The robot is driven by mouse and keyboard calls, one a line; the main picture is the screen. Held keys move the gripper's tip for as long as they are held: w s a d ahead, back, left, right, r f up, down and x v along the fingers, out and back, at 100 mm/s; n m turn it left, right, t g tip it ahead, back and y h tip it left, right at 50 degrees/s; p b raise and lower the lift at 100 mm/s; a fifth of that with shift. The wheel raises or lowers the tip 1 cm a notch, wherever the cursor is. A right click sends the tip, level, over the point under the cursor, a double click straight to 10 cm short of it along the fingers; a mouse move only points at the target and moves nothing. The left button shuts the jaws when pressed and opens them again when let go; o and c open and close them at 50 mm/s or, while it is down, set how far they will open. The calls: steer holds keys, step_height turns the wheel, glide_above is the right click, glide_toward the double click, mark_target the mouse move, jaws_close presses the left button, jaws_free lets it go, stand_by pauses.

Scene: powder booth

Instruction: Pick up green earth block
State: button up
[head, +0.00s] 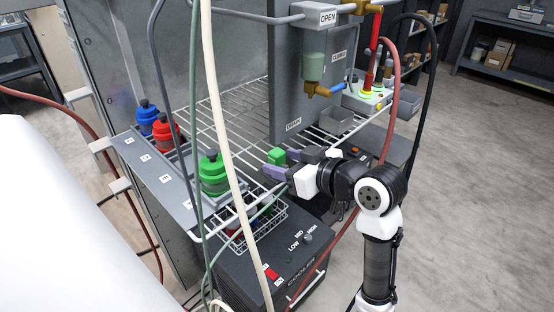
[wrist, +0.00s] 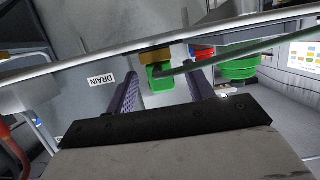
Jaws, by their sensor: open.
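A small green block (head: 277,156), which looks like the green earth block, is on or just above the wire rack near the hanging grey box. My gripper (head: 281,164) reaches in from the right, its two purple fingers open beside the block. In the wrist view, the green block (wrist: 158,84) shows between the spread fingers of my gripper (wrist: 162,76), ahead of the palm. A brown piece (wrist: 156,57) lies right behind or above it. A bar and a green hose cross near the block. I cannot tell whether the fingers touch it.
A wire rack (head: 212,112) spans the area. Blue (head: 146,115), red (head: 166,131) and green (head: 213,174) bottles stand at left. A wire basket (head: 262,222) sits above the cooler (head: 262,262). A cream hose (head: 222,110) and a red hose (head: 392,100) hang near my arm.

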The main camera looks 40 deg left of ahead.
mark_target(271, 157)
steer(key=p+x, duration=0.1)
steer(key=x, duration=0.3)
steer(key=shift+a, duration=0.25)
steer(key=shift+r, duration=0.1)
steer(key=shift+c, duration=0.3)
steer(key=c, duration=0.9)
